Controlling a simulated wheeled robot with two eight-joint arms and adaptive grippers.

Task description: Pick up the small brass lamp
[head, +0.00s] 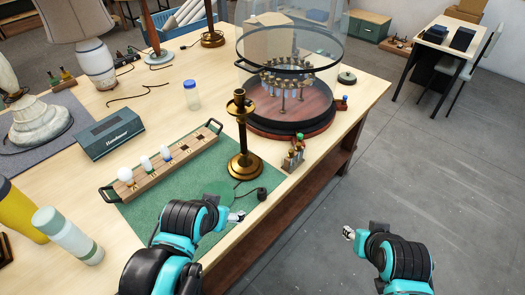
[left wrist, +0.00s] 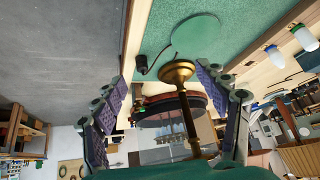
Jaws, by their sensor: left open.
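The small brass lamp (head: 243,166) stands upright on the right part of the green mat (head: 150,217), with a round base, dark stem and brass cup on top. In the left wrist view the lamp (left wrist: 178,73) shows beyond and between my open fingers, base uppermost in the picture. My left gripper (head: 237,216) is in front of the lamp's base, apart from it and empty; both padded fingers show in the left wrist view (left wrist: 160,84). My right gripper (head: 348,233) is off the table's right side, over the floor; its jaws are too small to judge.
A glass-domed mechanism (head: 290,120) stands behind the lamp. A small holder with tools (head: 293,157) is at its right, near the table edge. A wooden bulb rack (head: 165,165) lies left. A black plug (head: 262,193) with cord lies by the lamp's base.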

